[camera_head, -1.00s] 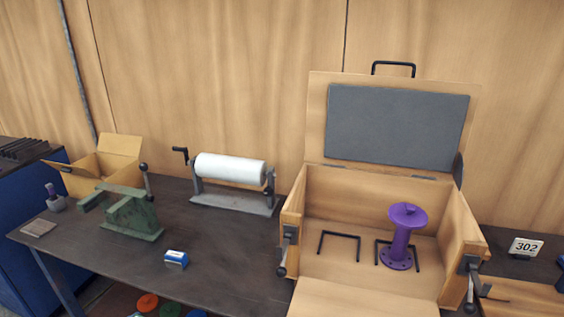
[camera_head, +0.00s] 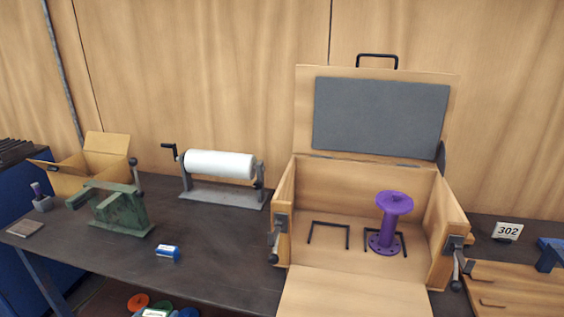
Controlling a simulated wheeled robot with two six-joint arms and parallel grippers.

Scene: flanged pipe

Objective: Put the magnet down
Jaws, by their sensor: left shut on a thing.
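Neither of my grippers can be made out in the head view. I see nothing that I can surely name as the magnet. A small blue and white block (camera_head: 167,253) lies on the dark bench (camera_head: 215,265), and I cannot tell what it is. A purple flanged pipe (camera_head: 391,222) stands upright inside the open wooden case (camera_head: 284,205), at its right side, by one of two black brackets (camera_head: 328,234).
A green clamp-like fixture (camera_head: 122,208), a white roll on a stand (camera_head: 220,166) and an open cardboard box (camera_head: 95,158) stand on the bench. A 302 sign (camera_head: 508,231) and a wooden board (camera_head: 520,287) are at right. The bench front is mostly clear.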

